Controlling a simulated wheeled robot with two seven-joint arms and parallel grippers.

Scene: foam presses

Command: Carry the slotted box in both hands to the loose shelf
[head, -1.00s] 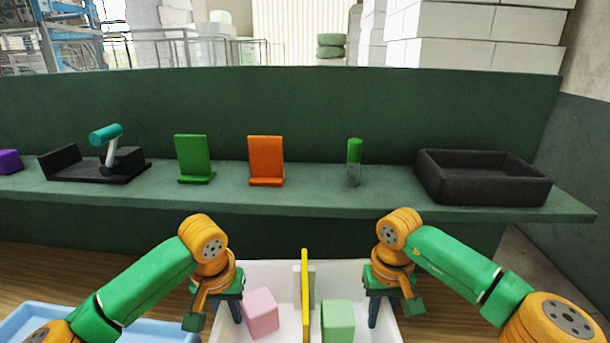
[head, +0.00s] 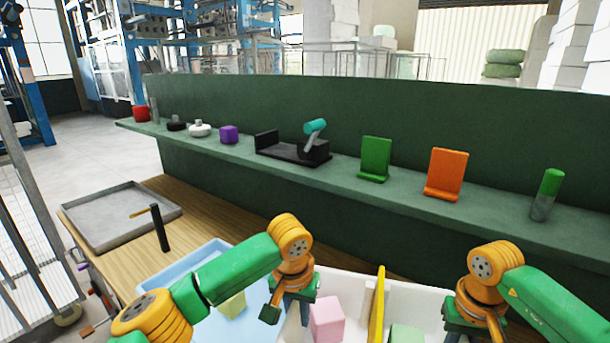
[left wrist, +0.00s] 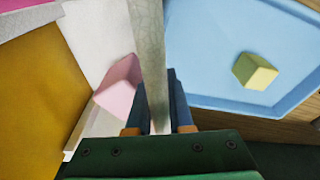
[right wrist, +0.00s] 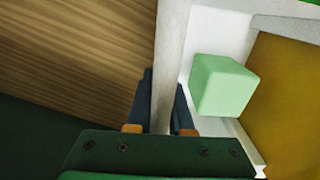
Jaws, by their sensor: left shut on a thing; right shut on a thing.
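The slotted box is white (head: 345,262), low in the head view, with a yellow divider (head: 377,305) standing in it. A pink cube (head: 327,318) lies on one side of the divider and a light green cube (head: 406,334) on the other. My left gripper (head: 304,312) is shut on the box's left wall, which runs between its fingers in the left wrist view (left wrist: 160,112). My right gripper (right wrist: 162,112) is shut on the opposite wall. The box's lower part is cut off in the head view. I cannot tell which surface is the loose shelf.
A blue tray (head: 214,250) with a yellow cube (head: 232,305) lies left of the box on the wooden table (head: 150,255). A grey tray (head: 120,213) and a black upright post (head: 160,228) are farther left. The green ledge behind (head: 335,177) holds several items, including green and orange stands.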

